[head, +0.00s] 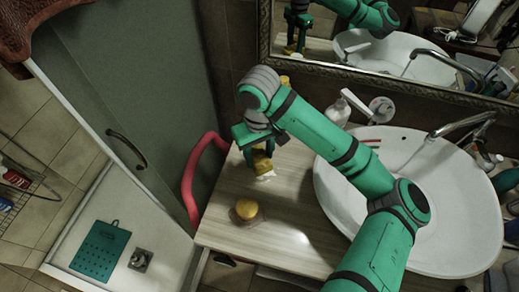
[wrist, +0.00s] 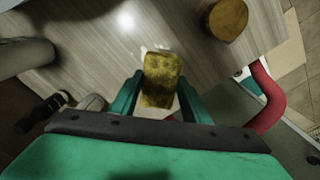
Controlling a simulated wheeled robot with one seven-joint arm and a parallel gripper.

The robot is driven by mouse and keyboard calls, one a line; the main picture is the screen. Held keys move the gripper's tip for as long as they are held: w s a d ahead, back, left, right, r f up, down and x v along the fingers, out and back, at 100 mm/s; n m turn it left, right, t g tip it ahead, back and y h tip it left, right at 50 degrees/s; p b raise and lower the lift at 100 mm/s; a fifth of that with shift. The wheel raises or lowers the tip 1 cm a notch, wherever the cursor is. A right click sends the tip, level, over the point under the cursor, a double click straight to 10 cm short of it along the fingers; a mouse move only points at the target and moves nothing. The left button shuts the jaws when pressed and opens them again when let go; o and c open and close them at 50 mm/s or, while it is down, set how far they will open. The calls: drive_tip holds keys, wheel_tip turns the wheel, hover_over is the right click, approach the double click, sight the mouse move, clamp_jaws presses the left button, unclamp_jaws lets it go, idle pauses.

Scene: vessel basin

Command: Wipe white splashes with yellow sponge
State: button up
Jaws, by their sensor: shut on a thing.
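A yellow sponge (wrist: 161,80) with dark stains is between the two fingers of my gripper (wrist: 160,98), seen from above in the wrist view. In the head view the sponge (head: 262,163) is at the back of the wooden counter, below my gripper (head: 258,150). My gripper is shut on it. White splashes (head: 267,176) show at the sponge's near edge. In the wrist view white patches (wrist: 146,50) show just past the sponge's far end, partly hidden by it. I cannot tell whether the sponge touches the counter.
A white basin (head: 465,225) with a faucet (head: 462,124) is at the right. A red rail (head: 190,180) curves along the counter's left side. A white bottle (head: 338,108) stands near the mirror (head: 420,75).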

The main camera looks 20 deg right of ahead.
drive_tip(key=shift+w+r, duration=0.15)
drive_tip(key=shift+r, duration=1.15)
drive_tip(key=shift+s, duration=0.2)
